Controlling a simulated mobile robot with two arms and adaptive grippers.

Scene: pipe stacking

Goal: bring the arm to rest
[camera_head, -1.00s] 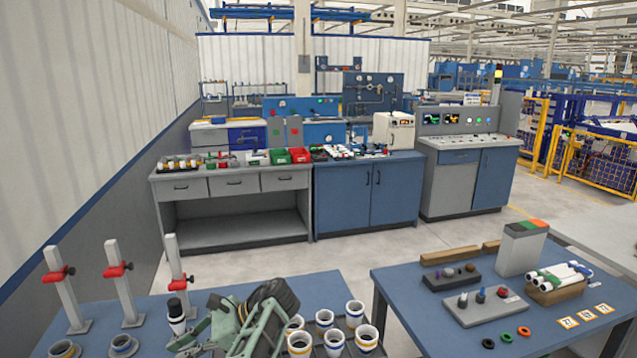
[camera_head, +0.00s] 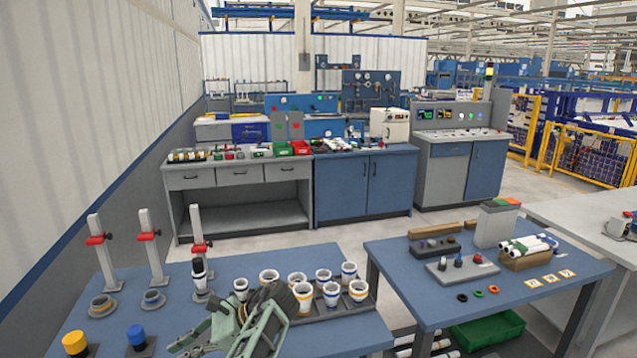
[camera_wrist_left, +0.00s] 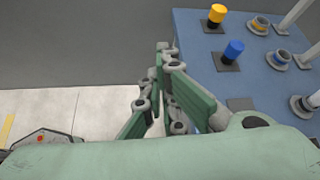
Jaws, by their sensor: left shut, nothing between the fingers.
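My left gripper (camera_head: 190,341) is green and shut, with nothing between its fingers. In the head view it is low in the frame, over the near part of the left blue table (camera_head: 330,335), pointing left. In the left wrist view its closed fingers (camera_wrist_left: 165,52) are in front of the table's near edge, beside the yellow-topped piece (camera_wrist_left: 217,15) and the blue-topped piece (camera_wrist_left: 233,50). It appears clear of both. My right gripper is in neither view.
Several white cups (camera_head: 323,276) stand right of the gripper, partly hidden by my arm. Three grey posts with red clamps (camera_head: 150,245) stand at the back left. A second blue table (camera_head: 400,262) with pipes (camera_head: 528,245) is to the right, above a green bin (camera_head: 487,330).

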